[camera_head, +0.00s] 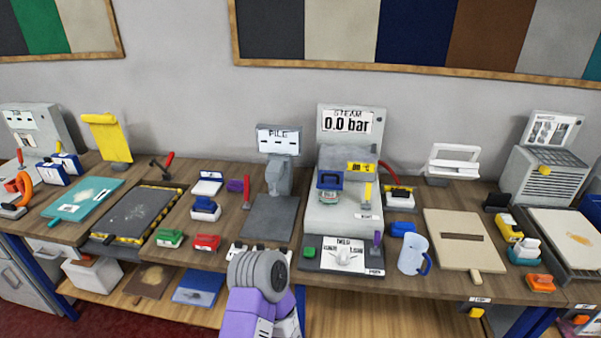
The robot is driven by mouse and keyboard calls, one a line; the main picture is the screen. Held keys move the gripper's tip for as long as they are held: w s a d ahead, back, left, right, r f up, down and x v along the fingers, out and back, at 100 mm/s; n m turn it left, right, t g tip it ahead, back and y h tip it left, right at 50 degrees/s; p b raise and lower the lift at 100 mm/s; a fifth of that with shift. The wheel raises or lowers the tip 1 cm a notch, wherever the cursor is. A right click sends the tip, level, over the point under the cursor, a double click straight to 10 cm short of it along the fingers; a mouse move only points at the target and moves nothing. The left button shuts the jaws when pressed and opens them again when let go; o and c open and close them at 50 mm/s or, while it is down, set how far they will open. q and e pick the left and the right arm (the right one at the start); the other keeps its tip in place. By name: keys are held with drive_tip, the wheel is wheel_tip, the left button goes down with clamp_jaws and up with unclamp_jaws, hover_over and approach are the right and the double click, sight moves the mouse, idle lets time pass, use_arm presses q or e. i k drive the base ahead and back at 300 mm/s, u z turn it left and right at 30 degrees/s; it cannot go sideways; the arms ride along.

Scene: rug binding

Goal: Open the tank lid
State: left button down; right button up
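The grey steam unit (341,215) stands right of the middle of the bench, with a display (347,122) reading 0.0 bar. A blue handled part (329,180) sits on its upper left and looks like the tank lid. It appears down, and no opening shows beneath it. A small round dial (327,198) is just below it. A purple arm part of mine with a grey ridged round end rises at the bottom middle, in front of the bench and well short of the blue part. No gripper fingers show in this view.
A yellow temperature tag (361,167) and a yellow lever (368,194) sit right of the blue part. A red lever (246,190) and the PILE gauge (279,160) stand left. A translucent jug (412,254) and a beige board (465,238) are to the right.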

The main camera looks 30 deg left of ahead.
sight(329, 179)
drive_tip(key=u, duration=0.8)
drive_tip(key=k, duration=0.4)
drive_tip(key=u, duration=1.15)
drive_tip(key=i, duration=1)
drive_tip(key=z, duration=0.1)
